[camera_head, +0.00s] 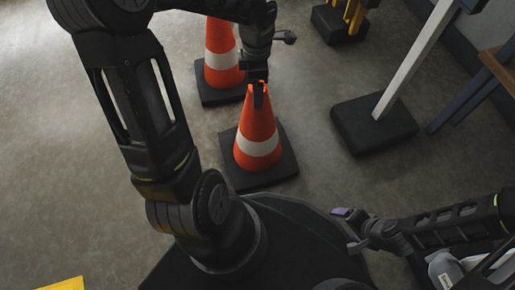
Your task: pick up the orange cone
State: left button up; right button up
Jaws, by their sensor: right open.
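The orange cone (257,133) with a white band stands upright on its square black base, just beyond my own base. My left gripper (259,90) points down at the cone's top, with a dark finger in front of the tip. Whether its jaws are shut on the tip cannot be told. My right gripper (349,229) is open and empty at the lower right, apart from the cone. A second orange cone (221,56) stands just behind and to the left, partly hidden by my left arm.
A white post on a black base (374,124) stands to the right. Another black base with yellow parts (340,22) is at the back. A wood-topped table (500,66) is at the right edge. A yellow object (66,284) shows at bottom left. The left floor is clear.

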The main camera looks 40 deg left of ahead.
pick_arm(q)
jog(key=shift+f, duration=0.65)
jog(key=shift+c, duration=0.2)
grip_shut()
dwell(0.6)
jog(key=shift+r, duration=0.1)
